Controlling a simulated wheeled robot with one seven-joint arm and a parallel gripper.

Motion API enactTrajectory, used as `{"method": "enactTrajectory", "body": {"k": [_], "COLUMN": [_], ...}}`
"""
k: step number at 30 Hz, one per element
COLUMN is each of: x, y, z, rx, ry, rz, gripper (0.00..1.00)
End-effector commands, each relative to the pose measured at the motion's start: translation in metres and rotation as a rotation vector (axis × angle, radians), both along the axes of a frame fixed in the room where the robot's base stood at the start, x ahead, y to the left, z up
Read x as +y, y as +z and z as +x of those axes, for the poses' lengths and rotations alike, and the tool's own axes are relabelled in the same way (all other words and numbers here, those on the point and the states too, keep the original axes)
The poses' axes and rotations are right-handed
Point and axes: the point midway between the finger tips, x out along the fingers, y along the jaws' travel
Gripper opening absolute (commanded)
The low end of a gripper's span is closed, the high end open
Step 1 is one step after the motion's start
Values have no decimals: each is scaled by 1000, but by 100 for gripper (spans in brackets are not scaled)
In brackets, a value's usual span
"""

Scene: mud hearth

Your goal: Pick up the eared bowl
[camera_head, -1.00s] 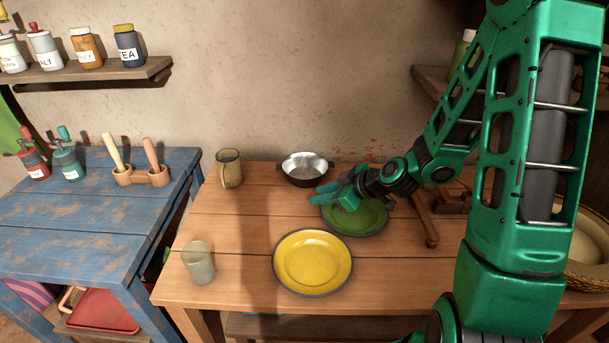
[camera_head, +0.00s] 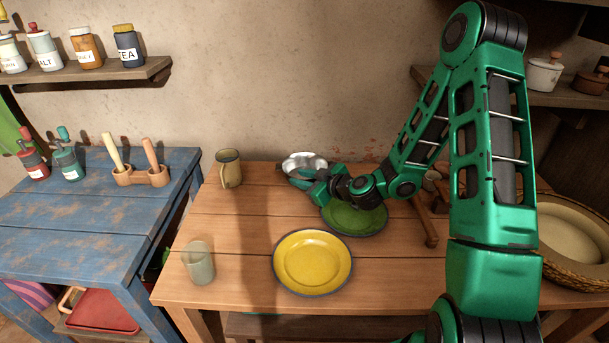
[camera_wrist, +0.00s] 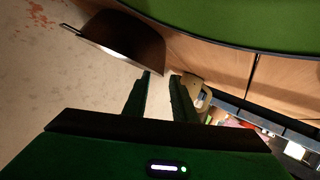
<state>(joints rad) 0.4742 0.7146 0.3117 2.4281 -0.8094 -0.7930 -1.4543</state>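The eared bowl (camera_head: 305,159), silvery inside and dark outside, stands at the back of the wooden table. In the wrist view its dark side (camera_wrist: 130,42) lies just beyond and left of my fingertips, with a small ear at its far end. My gripper (camera_head: 298,179) is at the bowl's front side in the head view and covers its lower part. In the wrist view my gripper (camera_wrist: 160,76) has its two fingers apart with nothing between them. I cannot tell whether a finger touches the bowl.
A green plate (camera_head: 355,219) lies under my wrist, with a yellow plate (camera_head: 312,262) in front. A mug (camera_head: 229,168) stands left of the bowl, and a glass (camera_head: 199,263) at the front left. The wall is close behind the bowl.

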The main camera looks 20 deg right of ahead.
Motion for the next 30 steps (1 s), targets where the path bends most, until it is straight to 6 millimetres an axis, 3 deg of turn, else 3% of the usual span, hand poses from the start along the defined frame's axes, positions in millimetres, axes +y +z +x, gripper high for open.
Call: {"method": "enactTrajectory", "body": {"k": [10, 20, 23, 24, 30], "x": [19, 22, 22, 22, 22], "y": [-17, -20, -20, -20, -20], "z": [35, 40, 40, 40, 40], "rx": [0, 1, 1, 1, 2], "ry": [2, 2, 2, 2, 1], "rz": [0, 0, 0, 0, 0], "gripper": [25, 25, 3, 0, 0]}}
